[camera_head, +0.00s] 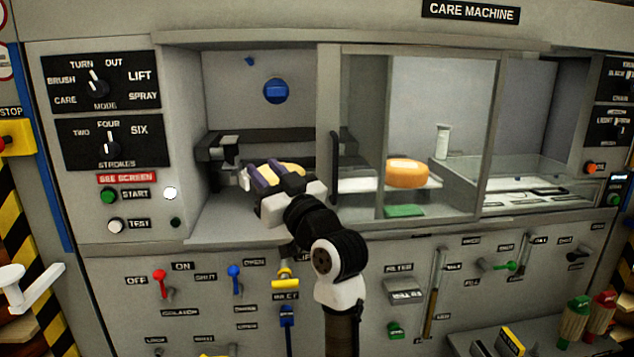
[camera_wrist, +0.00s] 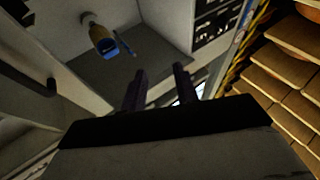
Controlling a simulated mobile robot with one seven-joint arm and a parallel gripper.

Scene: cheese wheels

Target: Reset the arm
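My arm reaches up from the lower middle of the head view into the left bay of the care machine. My gripper (camera_head: 263,172) has two purple fingers inside this bay's opening. In the wrist view my gripper (camera_wrist: 158,70) shows its fingers apart with nothing between them. A pale yellow thing (camera_head: 292,171) shows just behind the fingers in the head view; they partly hide it, and I cannot tell whether they touch it. An orange cheese wheel (camera_head: 407,173) lies on a pale support behind the glass to the right, apart from my gripper.
A sliding-door frame with a dark handle (camera_head: 334,165) stands close to the right of my gripper. A blue knob (camera_head: 276,91) is on the bay's back wall. Levers, including a red one (camera_head: 161,283), line the panel below. Wooden shelves (camera_wrist: 285,75) show at right in the wrist view.

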